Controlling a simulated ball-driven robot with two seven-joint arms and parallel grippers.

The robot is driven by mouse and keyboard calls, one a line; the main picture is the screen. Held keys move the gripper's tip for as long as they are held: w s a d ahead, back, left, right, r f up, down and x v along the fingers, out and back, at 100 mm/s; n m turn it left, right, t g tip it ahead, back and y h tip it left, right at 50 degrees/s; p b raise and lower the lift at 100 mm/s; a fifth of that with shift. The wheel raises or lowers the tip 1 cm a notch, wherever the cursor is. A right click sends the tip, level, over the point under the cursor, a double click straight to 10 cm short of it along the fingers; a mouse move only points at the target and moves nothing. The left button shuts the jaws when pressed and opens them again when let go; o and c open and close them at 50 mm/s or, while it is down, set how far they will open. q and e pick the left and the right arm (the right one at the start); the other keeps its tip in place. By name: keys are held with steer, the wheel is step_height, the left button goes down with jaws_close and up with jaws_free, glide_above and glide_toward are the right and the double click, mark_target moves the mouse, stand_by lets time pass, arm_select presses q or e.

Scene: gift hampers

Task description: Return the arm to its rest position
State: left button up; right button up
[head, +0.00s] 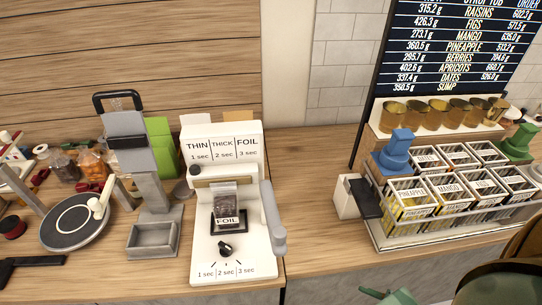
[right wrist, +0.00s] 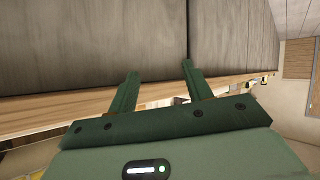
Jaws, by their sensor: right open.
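My right gripper (right wrist: 159,76) shows in the right wrist view with its two dark green fingers apart and nothing between them. Past the fingers are grey panels and a pale wooden edge. In the head view, a small green part (head: 395,297) at the bottom edge looks like part of my right gripper, in front of the counter and mostly cut off. Links of my right arm fill the lower right corner. My left gripper is not in view.
A rack of labelled bins (head: 440,232) stands at the right, below a price board (head: 462,45). A round black plate (head: 72,222) lies left. Counter between sealer and rack is mostly clear.

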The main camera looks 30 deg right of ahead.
steer(key=s+d+f+g+h, duration=0.3)
steer(key=s+d, duration=0.1)
steer(key=d, duration=0.4)
steer(key=s+d+f+m+g+h, duration=0.1)
steer(key=s+d+f+g+h, duration=0.2)
steer(key=d, duration=0.4)
steer(key=s+d+f+g+h, duration=0.2)
steer(key=s+d+g+h, duration=0.2)
steer(key=d, duration=0.4)
steer(key=s+a+f+m+y, duration=0.1)
steer(key=a+f+y, duration=0.25)
steer(key=a, duration=1.45)
steer(key=s+a+f+m+y, duration=0.15)
steer(key=a+f, duration=0.35)
steer(key=a, duration=1.3)
step_height(320, 180, down, 13)
steer(key=s+d+b, duration=0.1)
steer(key=s+b, duration=0.1)
steer(key=b, duration=1)
steer(key=shift+y+b, duration=0.3)
steer(key=shift+d+r+n, duration=0.1)
steer(key=shift+r+n, duration=0.05)
steer(key=shift+n, duration=0.1)
